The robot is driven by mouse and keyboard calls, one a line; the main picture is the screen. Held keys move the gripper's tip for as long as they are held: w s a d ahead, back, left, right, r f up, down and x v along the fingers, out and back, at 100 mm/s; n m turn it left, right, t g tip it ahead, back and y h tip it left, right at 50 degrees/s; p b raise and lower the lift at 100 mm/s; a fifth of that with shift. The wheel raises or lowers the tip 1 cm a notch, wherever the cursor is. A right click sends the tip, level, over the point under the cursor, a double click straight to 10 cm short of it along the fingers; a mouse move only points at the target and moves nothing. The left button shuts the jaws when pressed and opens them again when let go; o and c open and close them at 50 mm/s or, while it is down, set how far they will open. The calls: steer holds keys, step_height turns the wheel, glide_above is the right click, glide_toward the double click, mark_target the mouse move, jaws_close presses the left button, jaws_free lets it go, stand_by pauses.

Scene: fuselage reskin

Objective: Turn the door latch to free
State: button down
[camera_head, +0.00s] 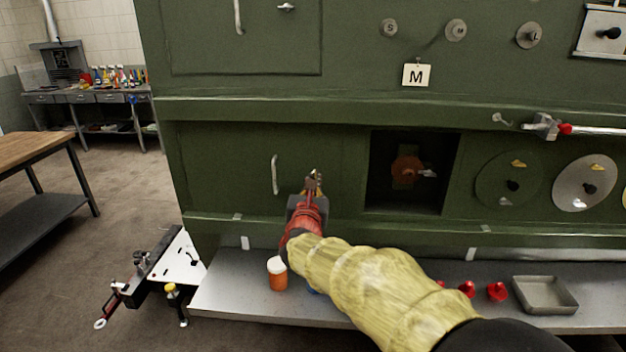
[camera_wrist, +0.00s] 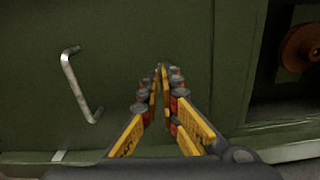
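The lower green door (camera_head: 225,165) is in the head view, with a pale bar handle (camera_head: 275,174) on it. The handle also shows at the left of the wrist view (camera_wrist: 80,86). My gripper (camera_head: 314,178) is in front of this door, to the right of the handle. In the wrist view my gripper (camera_wrist: 161,70) points at the door, its yellow fingers almost meeting at the tips. No latch on the lower door is clear in either view; the fingers cover that spot. I cannot tell whether anything is between the tips or whether they touch the door.
An open recess (camera_head: 380,190) with an orange-brown disc (camera_head: 408,170) is right of the door. A shelf (camera_head: 235,290) below holds an orange bottle (camera_head: 278,276), red knobs (camera_head: 497,291) and a metal tray (camera_head: 545,294). The upper door has a small latch (camera_head: 286,7).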

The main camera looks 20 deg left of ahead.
steer(key=shift+f+n, duration=0.1)
steer(key=shift+n, duration=0.5)
steer(key=c, duration=2.1)
jaws_free()
steer(key=shift+o, duration=0.2)
steer(key=v, duration=1.2)
